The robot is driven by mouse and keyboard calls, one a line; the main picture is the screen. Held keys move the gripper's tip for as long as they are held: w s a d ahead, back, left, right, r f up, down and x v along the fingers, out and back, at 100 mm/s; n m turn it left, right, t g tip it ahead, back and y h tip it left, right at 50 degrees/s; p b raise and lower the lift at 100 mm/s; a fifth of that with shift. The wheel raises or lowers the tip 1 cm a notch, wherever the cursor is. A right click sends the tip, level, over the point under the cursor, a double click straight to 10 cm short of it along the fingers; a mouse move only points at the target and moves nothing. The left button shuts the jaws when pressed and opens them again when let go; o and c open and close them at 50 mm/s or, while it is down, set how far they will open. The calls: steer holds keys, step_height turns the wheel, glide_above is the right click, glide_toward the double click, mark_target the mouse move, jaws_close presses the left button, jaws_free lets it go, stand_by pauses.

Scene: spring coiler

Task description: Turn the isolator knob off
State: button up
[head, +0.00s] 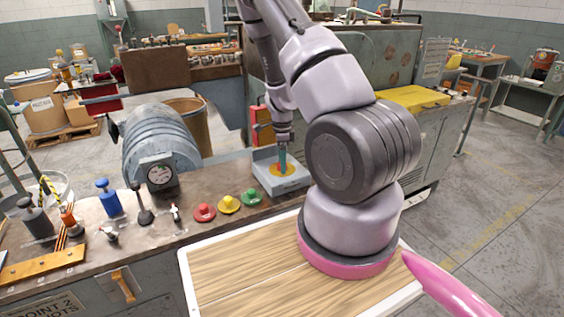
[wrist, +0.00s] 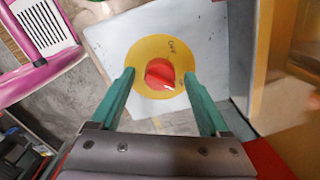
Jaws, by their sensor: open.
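The isolator knob (wrist: 159,72) is red and sits at the centre of a yellow disc (wrist: 148,50) on a pale grey box. Its white mark points to the lower right in the wrist view. Small lettering is on the disc's upper right, too small to read surely. My gripper (wrist: 158,74) is open, with one teal finger on each side of the knob and gaps showing between fingers and knob. In the head view, my gripper (head: 283,159) reaches down over the yellow disc on the grey isolator box (head: 291,187), largely hiding the knob.
Red (head: 204,212), yellow (head: 229,204) and green (head: 251,197) buttons stand on the bench left of the box. A grey motor-like drum (head: 160,145) and several levers stand farther left. A red and yellow upright part (head: 262,128) is close behind the box.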

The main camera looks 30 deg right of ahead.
steer(key=shift+f, duration=0.1)
jaws_close()
steer(key=shift+n, duration=0.3)
steer(key=n, duration=1.3)
steer(key=shift+n, duration=2.1)
